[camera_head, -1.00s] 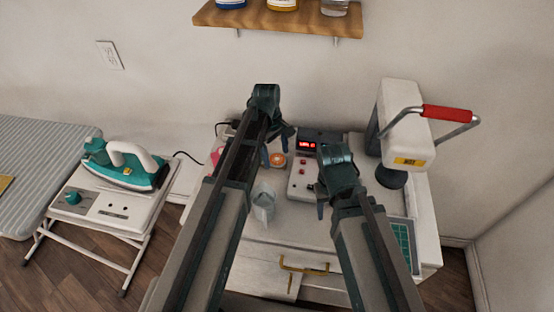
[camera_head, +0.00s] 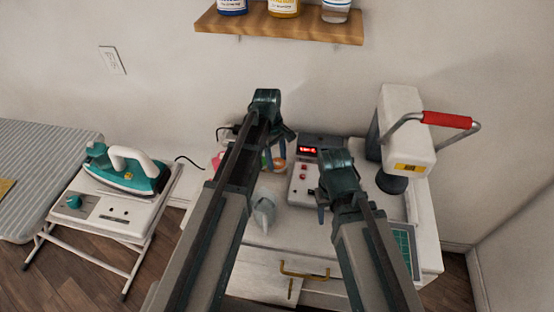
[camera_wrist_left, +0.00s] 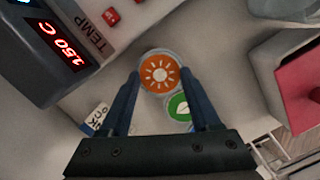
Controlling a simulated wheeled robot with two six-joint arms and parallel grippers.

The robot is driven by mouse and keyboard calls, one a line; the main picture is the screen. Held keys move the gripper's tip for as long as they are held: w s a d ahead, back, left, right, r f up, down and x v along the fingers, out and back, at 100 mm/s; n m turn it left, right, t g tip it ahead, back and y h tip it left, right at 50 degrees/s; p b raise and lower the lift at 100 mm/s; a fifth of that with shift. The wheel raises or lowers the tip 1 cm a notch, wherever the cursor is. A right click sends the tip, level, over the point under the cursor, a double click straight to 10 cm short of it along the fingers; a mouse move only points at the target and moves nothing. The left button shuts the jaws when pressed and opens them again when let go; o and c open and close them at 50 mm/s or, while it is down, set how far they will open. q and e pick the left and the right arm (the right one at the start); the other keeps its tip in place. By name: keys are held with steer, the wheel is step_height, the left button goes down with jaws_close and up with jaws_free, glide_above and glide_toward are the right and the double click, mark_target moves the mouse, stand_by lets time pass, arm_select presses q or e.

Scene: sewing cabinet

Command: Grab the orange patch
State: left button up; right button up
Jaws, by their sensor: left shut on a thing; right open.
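The orange patch (camera_wrist_left: 159,73) is a round disc with a white sun on it. In the left wrist view it sits between the fingertips of my left gripper (camera_wrist_left: 160,78), which is shut on it. In the head view the patch (camera_head: 279,165) shows beside the fingers of my left gripper (camera_head: 275,160), at the back of the white cabinet top. A green patch with a white leaf (camera_wrist_left: 180,107) lies right beside the orange one. My right gripper (camera_head: 322,205) is open and empty over the cabinet's middle; its fingers are partly hidden.
A control box with a red display (camera_head: 308,151) stands right of the patches. A white press with a red handle (camera_head: 402,130) stands at the right. A pale grey-white object (camera_head: 264,211) is near the front. An iron (camera_head: 128,172) rests on a stand at left.

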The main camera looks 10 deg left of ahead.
step_height(320, 180, up, 10)
steer(key=p, duration=1)
steer(key=shift+r, duration=0.15)
